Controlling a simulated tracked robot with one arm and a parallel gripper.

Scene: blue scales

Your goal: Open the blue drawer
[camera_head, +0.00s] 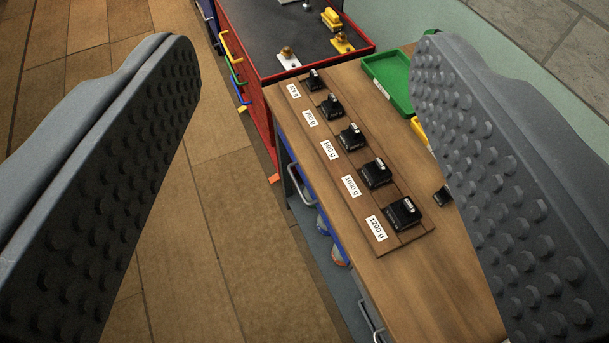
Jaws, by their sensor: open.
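My gripper (305,110) is open, with its two dark studded fingers wide apart at the left and right of the view. Nothing is between the fingers; they point toward the workbench from above. A blue drawer (304,181) shows in the front side of the wooden bench, seen steeply from above, with a grey handle (299,187). It looks shut, though its front is seen only at a narrow angle. Another grey handle (371,322) sits lower right on the bench front.
The wooden bench top (400,290) holds a board with several black weights (376,172) and gram labels. A green tray (390,78) stands behind. A red cabinet (247,85) with coloured handles stands beyond the bench. The tiled floor (230,230) in front is clear.

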